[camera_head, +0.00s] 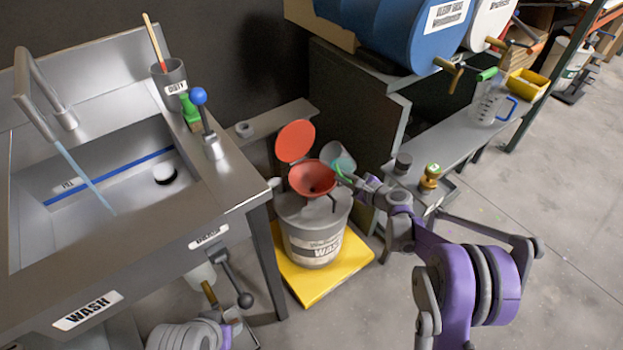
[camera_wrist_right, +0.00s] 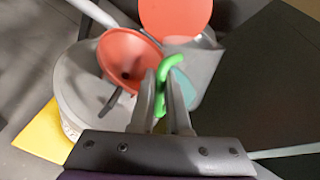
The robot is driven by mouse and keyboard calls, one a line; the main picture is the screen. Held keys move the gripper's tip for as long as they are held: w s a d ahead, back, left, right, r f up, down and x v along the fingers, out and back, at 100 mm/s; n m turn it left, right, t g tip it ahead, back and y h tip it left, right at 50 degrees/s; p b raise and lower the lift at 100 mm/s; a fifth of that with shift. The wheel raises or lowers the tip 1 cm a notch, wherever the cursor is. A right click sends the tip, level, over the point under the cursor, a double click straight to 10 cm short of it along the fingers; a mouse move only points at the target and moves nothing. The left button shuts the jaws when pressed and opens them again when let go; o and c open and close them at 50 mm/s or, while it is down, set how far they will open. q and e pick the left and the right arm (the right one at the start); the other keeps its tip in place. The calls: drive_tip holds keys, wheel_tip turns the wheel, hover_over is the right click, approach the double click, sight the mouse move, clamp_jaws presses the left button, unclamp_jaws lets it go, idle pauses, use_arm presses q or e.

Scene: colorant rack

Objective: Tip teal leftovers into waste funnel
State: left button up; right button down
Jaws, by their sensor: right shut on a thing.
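My right gripper (camera_head: 350,180) is shut on the green handle (camera_wrist_right: 158,85) of a clear cup (camera_head: 338,157). The cup is held beside and slightly above the red waste funnel (camera_head: 313,178), at its upper right, and looks tilted. Teal shows inside the cup, also in the right wrist view (camera_wrist_right: 187,88). No stream is visible. The funnel sits on a grey waste bucket (camera_head: 318,238); its round red lid (camera_head: 295,141) stands open behind.
The bucket stands on a yellow platform (camera_head: 305,287). A steel wash sink (camera_head: 60,285) is at left. A dark cabinet (camera_head: 372,115) stands close behind the cup. A bench (camera_head: 455,150) at right holds a clear jug (camera_head: 488,103) with a blue handle. Floor at right is open.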

drive_tip(key=shift+f, duration=0.1)
drive_tip(key=shift+a+f+n+h+p, duration=0.2)
drive_tip(key=shift+f+n+h, duration=0.1)
drive_tip(key=shift+n+h, duration=0.3)
drive_tip(key=shift+a+f+n+h+p, duration=0.2)
drive_tip(key=shift+f+n+h, duration=0.1)
drive_tip(key=shift+n+h, duration=0.3)
idle(1.1)
drive_tip(key=shift+s+a+f+n+h, duration=0.1)
drive_tip(key=shift+a+f+n+h, duration=0.2)
drive_tip(key=shift+f+n+h, duration=0.5)
idle(1.3)
drive_tip(key=shift+s+a+r+n+t+h+b, duration=0.15)
drive_tip(key=shift+a+r+n+t+h+b, duration=0.25)
drive_tip(key=shift+a+r+h, duration=0.3)
idle(1.6)
drive_tip(key=shift+a+n, duration=0.3)
idle(0.9)
